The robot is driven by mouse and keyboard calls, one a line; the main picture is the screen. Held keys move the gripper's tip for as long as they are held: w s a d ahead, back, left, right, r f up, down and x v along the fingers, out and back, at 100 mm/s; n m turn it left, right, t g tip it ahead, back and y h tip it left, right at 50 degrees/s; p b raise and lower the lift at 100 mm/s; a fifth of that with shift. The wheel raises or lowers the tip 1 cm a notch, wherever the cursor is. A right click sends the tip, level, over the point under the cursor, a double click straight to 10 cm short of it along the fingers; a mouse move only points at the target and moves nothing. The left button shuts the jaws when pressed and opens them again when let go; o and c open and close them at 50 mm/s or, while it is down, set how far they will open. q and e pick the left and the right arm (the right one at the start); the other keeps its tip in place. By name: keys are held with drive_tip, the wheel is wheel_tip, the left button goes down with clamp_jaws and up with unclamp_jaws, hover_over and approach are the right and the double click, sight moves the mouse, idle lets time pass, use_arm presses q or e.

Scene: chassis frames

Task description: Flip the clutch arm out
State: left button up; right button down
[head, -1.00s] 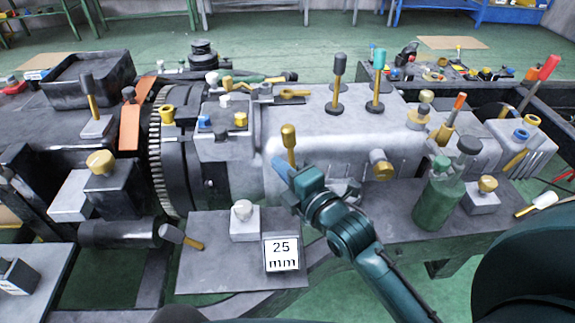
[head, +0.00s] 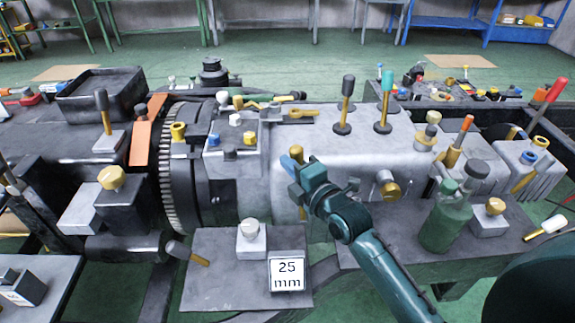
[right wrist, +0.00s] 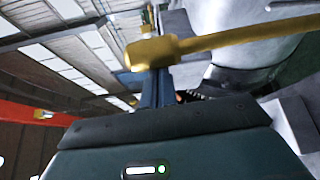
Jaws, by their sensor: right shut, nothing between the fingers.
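The clutch arm, taken to be the brass lever with a rounded knob (head: 296,151), stands up at the front side of the grey gearbox housing (head: 325,135). Its lower end shows below my right gripper. My right gripper (head: 288,162) is shut and empty, with its blue fingertips right beside the knob. In the right wrist view the brass lever (right wrist: 220,42) runs across the top, its knob in front of the shut fingers (right wrist: 155,88). I cannot tell whether they touch. My left gripper is out of view.
Two black-based levers, one dark (head: 346,100) and one teal-topped (head: 385,100), stand on the housing. A brass knob (head: 388,188) juts out to the right of my gripper. A green bottle (head: 446,222) stands farther right.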

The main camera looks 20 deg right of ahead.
use_arm(q)
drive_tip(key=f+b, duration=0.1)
drive_tip(key=b, duration=0.2)
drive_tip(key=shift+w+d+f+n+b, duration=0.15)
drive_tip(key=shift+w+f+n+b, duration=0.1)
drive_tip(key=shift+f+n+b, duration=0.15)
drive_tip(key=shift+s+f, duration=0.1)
use_arm(e)
drive_tip(key=s+d+m+t, duration=0.1)
drive_tip(key=s+d+m, duration=0.1)
drive_tip(key=d, duration=0.4)
drive_tip(key=s+d+f+m+t, duration=0.1)
drive_tip(key=d+m, duration=0.1)
drive_tip(key=d, duration=0.5)
drive_tip(key=shift+s+f+m+t, duration=0.25)
drive_tip(key=shift+s+m+t, duration=0.05)
drive_tip(key=shift+s+m, duration=0.1)
drive_tip(key=shift+d+f, duration=0.1)
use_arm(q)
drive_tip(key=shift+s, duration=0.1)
